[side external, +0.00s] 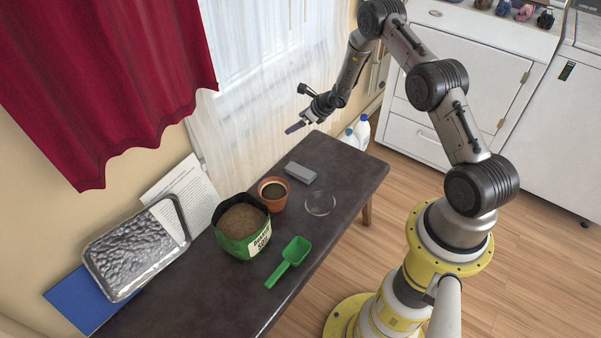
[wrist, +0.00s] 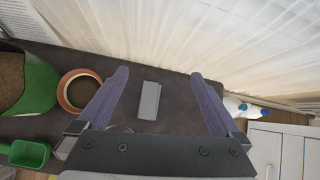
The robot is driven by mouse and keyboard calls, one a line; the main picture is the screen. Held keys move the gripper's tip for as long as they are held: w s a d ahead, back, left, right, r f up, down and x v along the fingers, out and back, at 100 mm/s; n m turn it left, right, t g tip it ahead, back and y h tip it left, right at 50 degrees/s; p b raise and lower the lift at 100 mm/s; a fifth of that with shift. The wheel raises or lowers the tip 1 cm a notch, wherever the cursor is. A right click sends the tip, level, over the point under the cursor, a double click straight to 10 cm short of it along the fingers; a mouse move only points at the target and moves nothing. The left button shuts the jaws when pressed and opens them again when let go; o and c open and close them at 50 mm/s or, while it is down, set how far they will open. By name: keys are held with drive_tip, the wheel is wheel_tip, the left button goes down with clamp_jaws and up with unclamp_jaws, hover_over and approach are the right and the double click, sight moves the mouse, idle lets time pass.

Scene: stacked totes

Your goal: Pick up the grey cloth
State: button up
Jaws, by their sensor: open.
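The grey cloth (side external: 300,172) is a small folded rectangle lying flat on the dark table, just right of the terracotta pot. It also shows in the wrist view (wrist: 149,101), between my two fingers and beyond their base. My gripper (side external: 301,126) is above the far end of the table, up and slightly right of the cloth in the side view, and apart from it. In the wrist view my gripper (wrist: 160,85) is open, with its two purple-grey fingers wide apart and nothing held between them.
A terracotta pot (side external: 272,202), a green soil bag (side external: 254,247), a green scoop (side external: 292,260) and a clear glass dish (side external: 320,211) stand near the cloth. A foil tray (side external: 100,275) leans by the wall. A sheer curtain (side external: 245,90) hangs behind. White bottles (side external: 361,131) stand beyond the table end.

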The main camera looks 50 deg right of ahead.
drive_tip(key=s+d+f+m+g, duration=0.1)
drive_tip(key=s+f, duration=0.3)
drive_tip(key=f, duration=0.2)
drive_tip(key=s+f+m+g, duration=0.1)
drive_tip(key=s+f, duration=0.3)
drive_tip(key=f, duration=0.2)
approach(300, 169)
drive_tip(key=x, duration=0.3)
drive_tip(key=shift+f, duration=0.15)
drive_tip(key=shift+x, duration=2.55)
drive_tip(key=shift+a, duration=0.1)
drive_tip(key=shift+s, duration=0.1)
drive_tip(key=c, duration=1.3)
